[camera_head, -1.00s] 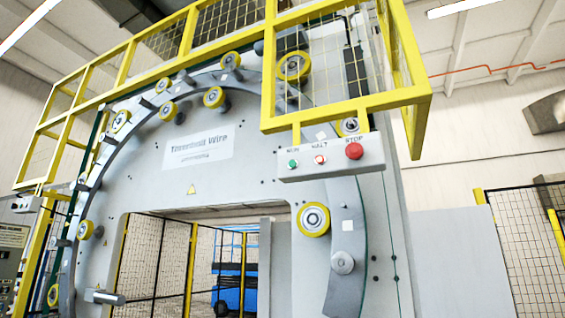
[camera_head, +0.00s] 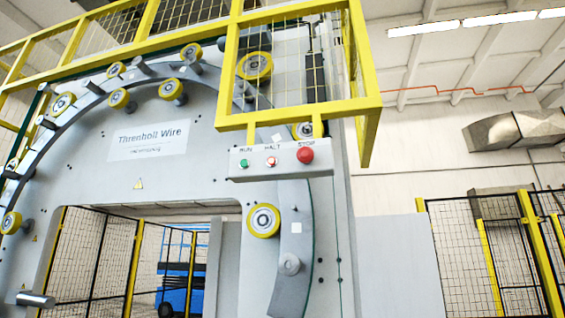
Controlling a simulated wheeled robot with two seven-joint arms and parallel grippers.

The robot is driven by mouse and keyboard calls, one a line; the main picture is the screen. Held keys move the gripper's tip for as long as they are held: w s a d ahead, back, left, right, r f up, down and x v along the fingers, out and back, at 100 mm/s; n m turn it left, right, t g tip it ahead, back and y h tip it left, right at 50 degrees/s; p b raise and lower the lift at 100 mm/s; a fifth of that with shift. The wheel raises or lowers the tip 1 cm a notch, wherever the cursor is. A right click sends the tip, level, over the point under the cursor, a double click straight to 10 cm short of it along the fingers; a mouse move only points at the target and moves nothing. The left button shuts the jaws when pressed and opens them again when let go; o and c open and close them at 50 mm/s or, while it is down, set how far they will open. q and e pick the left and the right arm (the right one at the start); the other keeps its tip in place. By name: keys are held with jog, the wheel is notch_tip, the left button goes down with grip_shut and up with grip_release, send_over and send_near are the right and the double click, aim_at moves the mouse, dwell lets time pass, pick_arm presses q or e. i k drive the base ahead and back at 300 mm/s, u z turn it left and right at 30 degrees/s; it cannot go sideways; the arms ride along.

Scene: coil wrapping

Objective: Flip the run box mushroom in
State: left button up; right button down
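A light grey control box (camera_head: 280,160) hangs under the yellow railing on the front of the coil wrapping machine. It bears a green button (camera_head: 244,163) labelled RUN on the left, a smaller red button (camera_head: 272,162) labelled HALT in the middle, and a large red mushroom button (camera_head: 305,155) labelled STOP on the right. The mushroom shape is on the STOP button. I cannot tell whether any button is pressed in. Neither of my grippers shows in the head view.
The machine's grey panel (camera_head: 190,175) carries a curved ring with several yellow rollers (camera_head: 263,220). A yellow railing (camera_head: 300,115) juts out above the box. Black mesh fencing (camera_head: 465,255) stands at the right. A blue lift (camera_head: 181,285) shows through the opening.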

aim_at(305, 154)
jog(key=k, duration=0.65)
jog(key=u, duration=0.55)
jog(key=i, duration=1)
jog(key=z, duration=0.55)
